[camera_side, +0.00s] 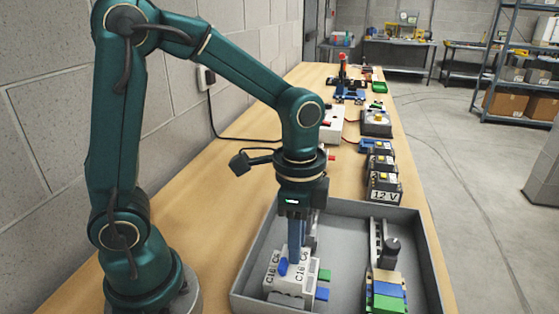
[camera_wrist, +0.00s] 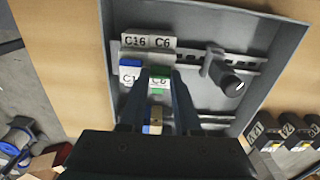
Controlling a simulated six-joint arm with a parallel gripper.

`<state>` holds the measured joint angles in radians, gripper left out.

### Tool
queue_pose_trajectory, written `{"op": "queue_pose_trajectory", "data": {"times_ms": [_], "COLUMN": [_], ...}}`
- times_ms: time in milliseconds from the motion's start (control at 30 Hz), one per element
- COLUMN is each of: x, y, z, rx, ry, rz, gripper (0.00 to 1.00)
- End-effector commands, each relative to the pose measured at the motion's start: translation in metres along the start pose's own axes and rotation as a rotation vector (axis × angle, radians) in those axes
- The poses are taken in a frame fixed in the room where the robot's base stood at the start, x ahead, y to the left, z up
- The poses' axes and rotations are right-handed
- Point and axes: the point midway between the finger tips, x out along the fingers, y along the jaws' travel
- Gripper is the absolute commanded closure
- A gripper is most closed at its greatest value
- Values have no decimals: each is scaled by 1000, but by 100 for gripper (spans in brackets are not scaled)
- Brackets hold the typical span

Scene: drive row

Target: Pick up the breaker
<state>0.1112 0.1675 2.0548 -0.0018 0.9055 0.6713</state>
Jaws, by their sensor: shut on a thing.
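A white breaker with a green part and a C6 label (camera_wrist: 160,82) stands in the grey tray (camera_wrist: 285,62). My gripper (camera_wrist: 159,72) points down into the tray, with one finger on each side of this breaker, shut on it. A second breaker, blue and white (camera_wrist: 130,76), sits close beside it on the left in the wrist view. In the side view my gripper (camera_side: 296,258) reaches down to the white breaker group (camera_side: 286,285), where the fingers partly hide the held breaker. I cannot tell if it is clear of its seat.
A rail with a black knob (camera_side: 391,250) and coloured terminal blocks (camera_side: 386,288) fills the tray's right side. A 12V battery (camera_side: 382,188) stands beyond the tray.

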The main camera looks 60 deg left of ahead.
Motion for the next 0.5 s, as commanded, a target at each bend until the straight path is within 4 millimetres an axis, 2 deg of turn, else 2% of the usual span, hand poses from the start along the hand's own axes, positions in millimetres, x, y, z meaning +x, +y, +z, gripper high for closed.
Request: {"op": "queue_pose_trajectory", "data": {"times_ms": [33, 267, 500], "x": [3, -5, -36], "y": [3, 2, 1], "z": [6, 6, 3], "rx": [7, 6, 5], "ry": [-27, -24, -14], "rz": [13, 11, 5], "gripper": [100, 100, 100]}}
